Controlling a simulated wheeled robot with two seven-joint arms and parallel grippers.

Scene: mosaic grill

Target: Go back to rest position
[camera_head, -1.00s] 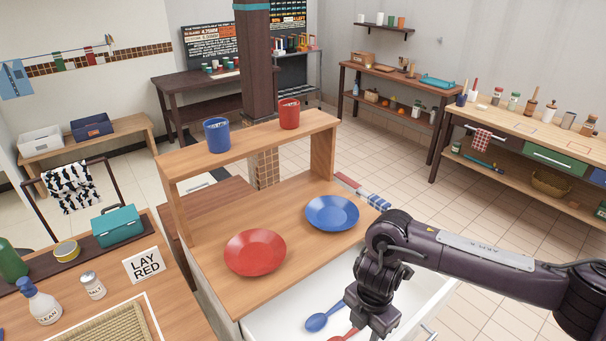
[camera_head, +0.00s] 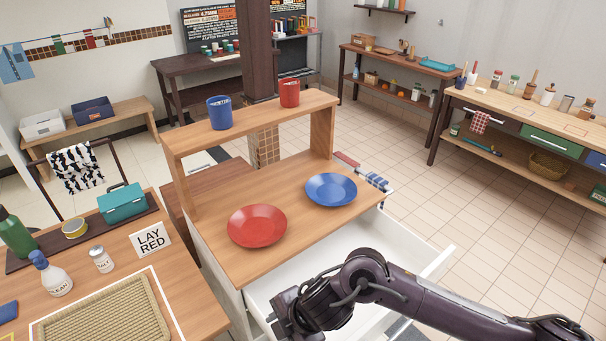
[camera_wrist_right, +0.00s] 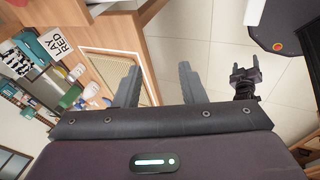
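My right arm reaches in from the right in the head view, over the open white drawer (camera_head: 362,241). Its gripper is mostly out of sight at the lower edge there. In the right wrist view my right gripper (camera_wrist_right: 160,86) has its two fingers spread apart with nothing between them. A dark pronged part (camera_wrist_right: 245,82) at the right of that view looks like my left gripper; its opening is unclear. My left arm does not show in the head view.
The wooden shelf unit (camera_head: 216,255) holds a red plate (camera_head: 257,226), a blue plate (camera_head: 331,189), a blue cup (camera_head: 219,113) and a red cup (camera_head: 290,93). A woven mat (camera_head: 105,316) lies on the left table. Tiled floor is clear at right.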

